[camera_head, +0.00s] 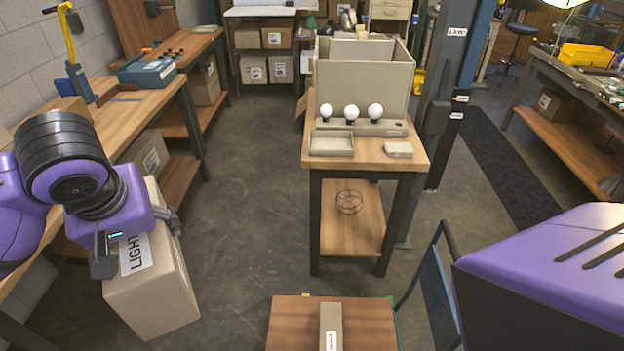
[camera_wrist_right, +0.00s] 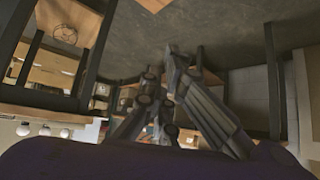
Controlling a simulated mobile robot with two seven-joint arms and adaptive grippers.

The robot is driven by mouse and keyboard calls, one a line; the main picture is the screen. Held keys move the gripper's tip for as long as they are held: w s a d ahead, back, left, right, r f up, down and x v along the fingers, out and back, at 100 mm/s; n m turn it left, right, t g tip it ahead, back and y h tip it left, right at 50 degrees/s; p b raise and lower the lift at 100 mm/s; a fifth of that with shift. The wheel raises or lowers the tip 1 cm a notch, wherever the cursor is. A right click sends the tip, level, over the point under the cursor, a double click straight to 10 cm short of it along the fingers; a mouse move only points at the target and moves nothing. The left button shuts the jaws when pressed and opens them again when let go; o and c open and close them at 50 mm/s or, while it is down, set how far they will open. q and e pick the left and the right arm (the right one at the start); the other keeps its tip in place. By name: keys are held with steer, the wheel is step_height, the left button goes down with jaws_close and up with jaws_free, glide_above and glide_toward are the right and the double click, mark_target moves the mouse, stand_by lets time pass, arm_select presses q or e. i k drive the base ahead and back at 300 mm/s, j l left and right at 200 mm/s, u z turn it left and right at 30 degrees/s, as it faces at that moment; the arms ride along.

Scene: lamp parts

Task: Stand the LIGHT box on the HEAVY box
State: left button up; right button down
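The LIGHT box (camera_head: 155,290) is a tan carton with a white label reading LIGHT, at the lower left in the head view, tilted in the picture. My left gripper (camera_head: 138,238) is at its upper end, one finger across the labelled face and the other on the far side, closed on the carton. I cannot tell whether its bottom touches anything. My right gripper (camera_wrist_right: 170,100) shows in the right wrist view, fingers apart and empty.
A wooden table (camera_head: 345,160) in the middle carries a large open grey box (camera_head: 362,85), white bulbs (camera_head: 351,112) and small trays. A workbench (camera_head: 150,105) runs along the left wall. Grey floor (camera_head: 240,200) is clear between.

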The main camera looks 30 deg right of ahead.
mark_target(330, 328)
steer(key=k+l, duration=0.15)
steer(key=k+l+z, duration=0.1)
steer(key=l, duration=0.3)
steer(key=k+l, duration=0.1)
steer(key=l, duration=0.2)
steer(key=i+l+z, duration=0.1)
steer(key=l+z, duration=0.15)
steer(key=l, duration=0.9)
